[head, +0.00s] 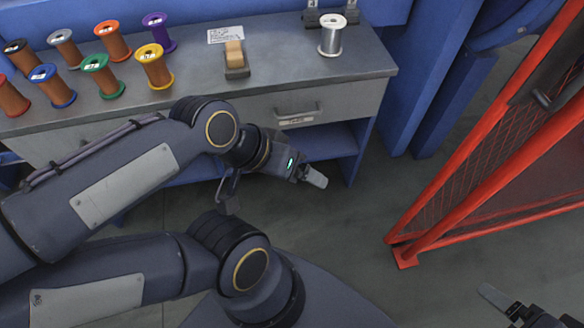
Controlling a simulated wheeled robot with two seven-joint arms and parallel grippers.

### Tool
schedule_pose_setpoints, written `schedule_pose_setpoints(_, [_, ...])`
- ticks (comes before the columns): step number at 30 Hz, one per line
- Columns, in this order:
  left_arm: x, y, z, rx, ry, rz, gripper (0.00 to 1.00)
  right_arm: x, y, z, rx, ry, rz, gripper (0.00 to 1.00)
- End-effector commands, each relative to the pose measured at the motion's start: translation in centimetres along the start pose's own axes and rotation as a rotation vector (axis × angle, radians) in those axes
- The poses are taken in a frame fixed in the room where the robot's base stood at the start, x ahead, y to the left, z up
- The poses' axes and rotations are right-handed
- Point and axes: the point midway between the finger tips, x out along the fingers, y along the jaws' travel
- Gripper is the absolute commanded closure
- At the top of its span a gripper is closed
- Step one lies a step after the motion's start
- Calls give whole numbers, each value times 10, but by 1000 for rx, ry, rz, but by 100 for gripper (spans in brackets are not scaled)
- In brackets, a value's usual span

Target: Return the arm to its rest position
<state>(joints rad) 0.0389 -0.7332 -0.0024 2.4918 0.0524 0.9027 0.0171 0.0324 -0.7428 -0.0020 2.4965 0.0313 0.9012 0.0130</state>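My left arm comes in from the left. Its gripper (314,178) hangs over the floor just in front of the workbench's drawer, apart from the bench. Only one pale finger shows clearly, so its opening cannot be judged; nothing is seen in it. My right gripper (494,298) shows at the bottom right corner, low over the floor. One pale finger is visible and the rest is cut off by the frame edge. No object shows at it.
The grey workbench (290,88) holds several coloured spools, a silver spool (332,36), a tan-topped block (235,58) and a paper label (225,35). A red mesh gate (440,190) stands at the right. Floor between bench and gate is clear.

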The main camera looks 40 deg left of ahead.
Motion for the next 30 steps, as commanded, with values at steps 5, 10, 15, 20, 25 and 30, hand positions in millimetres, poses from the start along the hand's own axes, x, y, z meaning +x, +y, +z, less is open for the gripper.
schedule_pose_setpoints(5, [0, -2, 1, 30, 7, -15, 17, 0, 0, 0, 0, 0, 0, 14])
schedule_pose_setpoints(10, [-2, -2, 0, 27, 7, -14, 17, -1, 0, -1, 0, 0, 0, 14])
schedule_pose_setpoints(15, [-20, 7, -9, 25, 7, -14, 17, -19, -9, -10, 0, 0, 0, 14])
schedule_pose_setpoints(20, [-61, 27, -29, 24, 7, -14, 17, -61, -28, -31, 0, 0, 0, 14])
schedule_pose_setpoints(25, [-120, 56, -58, 24, 7, -14, 17, -120, -55, -61, 0, 1, 0, 14])
schedule_pose_setpoints(30, [-176, 82, -85, 24, 7, -14, 17, -176, -80, -89, 0, 1, 0, 14])
